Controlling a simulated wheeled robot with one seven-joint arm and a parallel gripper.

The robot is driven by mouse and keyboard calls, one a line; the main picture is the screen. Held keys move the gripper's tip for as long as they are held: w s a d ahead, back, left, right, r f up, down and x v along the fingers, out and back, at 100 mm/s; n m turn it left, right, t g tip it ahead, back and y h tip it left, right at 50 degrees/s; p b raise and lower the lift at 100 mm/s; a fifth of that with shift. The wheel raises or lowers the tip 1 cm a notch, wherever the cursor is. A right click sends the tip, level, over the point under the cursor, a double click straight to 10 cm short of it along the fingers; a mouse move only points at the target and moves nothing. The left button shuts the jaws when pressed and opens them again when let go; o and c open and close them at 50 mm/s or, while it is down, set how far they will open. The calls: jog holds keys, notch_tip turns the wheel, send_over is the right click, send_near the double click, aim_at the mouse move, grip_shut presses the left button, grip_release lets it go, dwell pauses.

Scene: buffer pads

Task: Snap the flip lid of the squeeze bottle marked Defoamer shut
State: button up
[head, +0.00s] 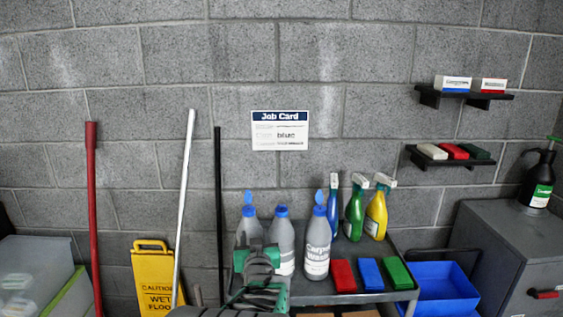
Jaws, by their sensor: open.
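Three grey squeeze bottles with blue caps stand in a row on the cart's top. The left bottle (246,229) has its flip lid (248,197) standing up; my gripper hides its label. The middle bottle (286,238) has a lid that looks down, and its label is partly hidden. The right bottle (317,248) has its lid (319,196) standing up; its label seems to start with "Carpet". I cannot read Defoamer on any bottle. My gripper (258,258), green and dark grey, is in front of the left and middle bottles, open; its fingertips are hard to make out.
Blue, green (355,209) and yellow spray bottles stand behind. Red, blue and green pads (369,273) lie at the cart's (350,298) front right. A blue bin (445,285) and grey cabinet are on the right. A wet-floor sign (154,275) and poles stand left.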

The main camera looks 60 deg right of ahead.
aim_at(282, 207)
jog(key=s+d+r+h, duration=0.1)
jog(key=s+r, duration=0.1)
jog(key=s+d+r+m+g+h+p, duration=0.1)
jog(key=s+d+r, duration=0.1)
jog(key=s+d+r+h+p, duration=0.1)
jog(key=s+r, duration=0.1)
jog(key=r, duration=0.1)
jog(key=shift+s+d+m, duration=0.15)
jog(key=shift+s+m, duration=0.1)
jog(key=shift+m, duration=0.15)
jog(key=x, duration=0.2)
jog(key=p+x, duration=0.1)
jog(key=x, duration=0.2)
jog(key=p+x, duration=0.1)
jog(key=x, duration=0.1)
jog(key=shift+w+d+f, duration=0.15)
jog(key=shift+d+f, duration=0.05)
jog(key=shift+f, duration=0.1)
grip_shut()
